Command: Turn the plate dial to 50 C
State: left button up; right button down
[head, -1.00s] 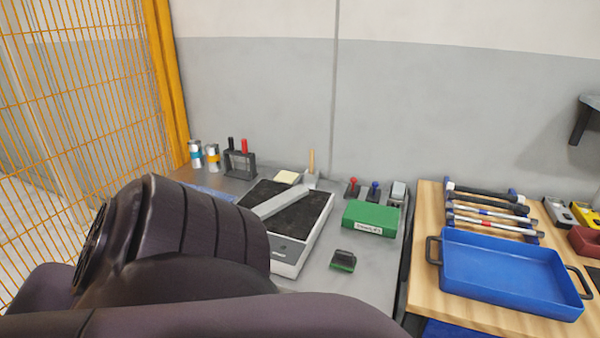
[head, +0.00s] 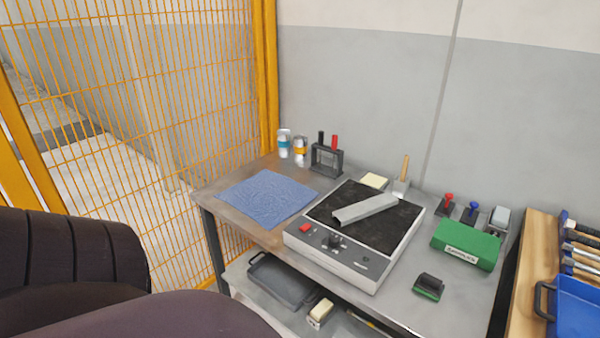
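The hot plate (head: 362,272) sits on the grey metal table in the head view, with a white body and a black top. Its black dial (head: 334,241) is on the sloped front panel, with a red switch (head: 306,228) to its left. The dial's setting is too small to read. A grey metal bar (head: 364,209) lies across the black top. Neither gripper shows in the head view. Dark links of my own arm fill the lower left corner, apart from the plate.
A blue cloth (head: 267,198) lies left of the plate. Two cans (head: 300,150) and a black rack (head: 327,158) stand behind. A green box (head: 466,245) and a black-green block (head: 429,287) are to the right. Orange mesh fencing (head: 150,100) closes off the left. A lower shelf holds a dark tray (head: 282,280).

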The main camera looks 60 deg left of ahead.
aim_at(335, 240)
jog(key=u, duration=1.25)
